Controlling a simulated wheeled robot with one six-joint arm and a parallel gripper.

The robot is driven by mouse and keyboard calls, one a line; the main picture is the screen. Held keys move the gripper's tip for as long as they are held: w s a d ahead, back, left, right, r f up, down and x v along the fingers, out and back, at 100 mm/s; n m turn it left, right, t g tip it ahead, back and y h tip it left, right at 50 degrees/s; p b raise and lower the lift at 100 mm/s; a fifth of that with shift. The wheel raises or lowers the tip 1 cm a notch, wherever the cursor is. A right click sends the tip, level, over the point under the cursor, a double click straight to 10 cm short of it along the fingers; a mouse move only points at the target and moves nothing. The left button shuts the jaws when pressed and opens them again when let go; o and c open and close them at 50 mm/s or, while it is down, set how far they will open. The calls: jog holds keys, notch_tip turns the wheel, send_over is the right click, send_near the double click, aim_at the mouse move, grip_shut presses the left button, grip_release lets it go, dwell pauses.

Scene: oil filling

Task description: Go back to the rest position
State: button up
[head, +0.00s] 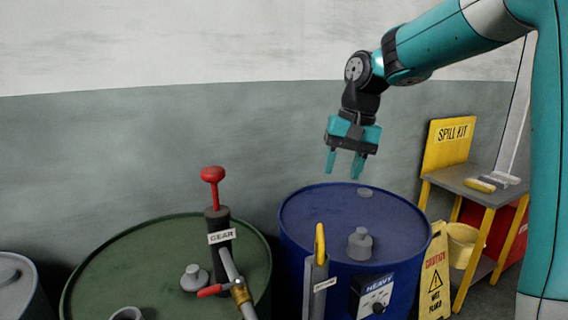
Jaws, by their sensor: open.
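My gripper (345,162) hangs from my teal arm at the upper middle right, fingers pointing down. Its two teal fingers are apart with nothing between them. It appears above the back of the blue drum (310,215), against the grey wall, and touches nothing that I can see. The blue drum carries a "HEAVY" label with a dial on its front and a grey cap (360,243) on its lid.
A green drum (120,255) bears a red-handled pump (212,176) labelled "GEAR". A yellow lever (320,245) stands before the blue drum. At right are a yellow "SPILL KIT" stand (447,148) and a wet-floor sign (435,275). A grey drum (18,290) shows at left.

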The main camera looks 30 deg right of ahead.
jog(key=s+a+f+n+y, duration=0.1)
jog(key=s+a+f+n, duration=0.2)
jog(key=s+a+n, duration=0.3)
jog(key=s+a+f+n+g+y, duration=0.1)
jog(key=s+a+f+n, duration=0.2)
jog(key=s+a+n, duration=0.4)
jog(key=s+a, duration=0.7)
jog(key=s, duration=0.1)
jog(key=shift+s+f, duration=0.15)
jog(key=shift+f, duration=0.05)
